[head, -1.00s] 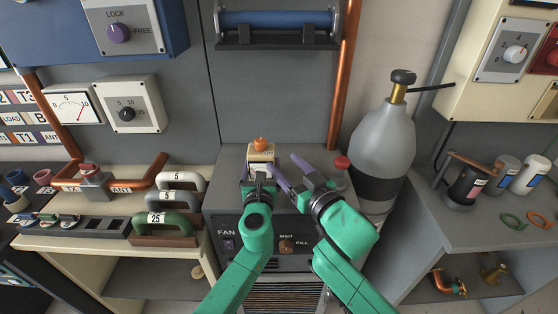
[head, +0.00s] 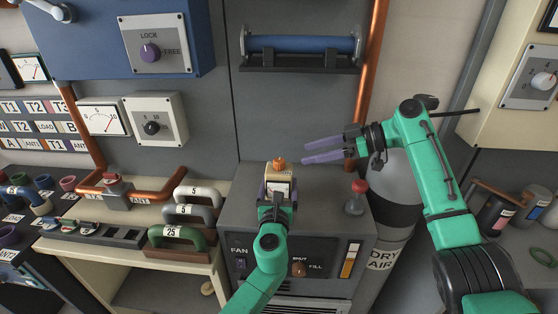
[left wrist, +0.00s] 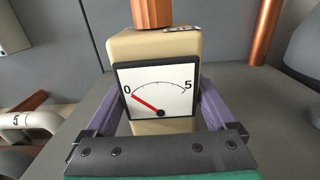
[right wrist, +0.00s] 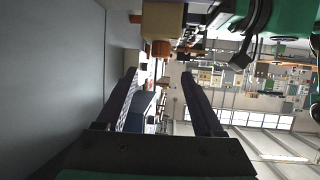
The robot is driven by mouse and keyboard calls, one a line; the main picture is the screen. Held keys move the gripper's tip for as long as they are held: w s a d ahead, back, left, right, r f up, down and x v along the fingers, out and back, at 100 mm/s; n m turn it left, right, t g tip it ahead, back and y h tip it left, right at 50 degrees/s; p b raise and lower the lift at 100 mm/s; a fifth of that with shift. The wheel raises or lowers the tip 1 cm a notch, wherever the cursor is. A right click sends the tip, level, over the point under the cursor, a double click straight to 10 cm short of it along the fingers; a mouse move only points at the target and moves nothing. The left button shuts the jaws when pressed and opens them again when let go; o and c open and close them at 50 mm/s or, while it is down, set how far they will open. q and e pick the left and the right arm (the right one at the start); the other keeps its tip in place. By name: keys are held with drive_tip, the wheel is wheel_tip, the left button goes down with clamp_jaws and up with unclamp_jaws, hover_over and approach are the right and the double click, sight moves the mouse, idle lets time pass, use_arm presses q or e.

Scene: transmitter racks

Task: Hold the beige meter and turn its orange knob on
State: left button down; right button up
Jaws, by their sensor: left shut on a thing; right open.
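The beige meter (head: 279,177) stands on the grey cabinet top, with its orange knob (head: 279,162) on top. In the left wrist view the meter (left wrist: 185,45) shows a white dial with the red needle near 0, and the orange knob (left wrist: 151,12) is cut by the top edge. My left gripper (head: 277,196) is shut on the meter, one purple finger on each side. My right gripper (head: 325,152) is open and empty, to the right of the knob and apart from it. In the right wrist view the meter (right wrist: 162,22) and knob (right wrist: 160,48) lie beyond the fingers (right wrist: 160,95).
A small red-capped flask (head: 356,198) stands on the cabinet top (head: 320,200) to the right. The grey gas cylinder (head: 385,185) stands behind my right arm. Handled weights (head: 178,236) sit on the left bench. A blue roller (head: 300,46) hangs on the wall behind.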

sight(282, 160)
drive_tip(key=x, duration=1)
drive_tip(key=shift+d, duration=0.15)
clamp_jaws()
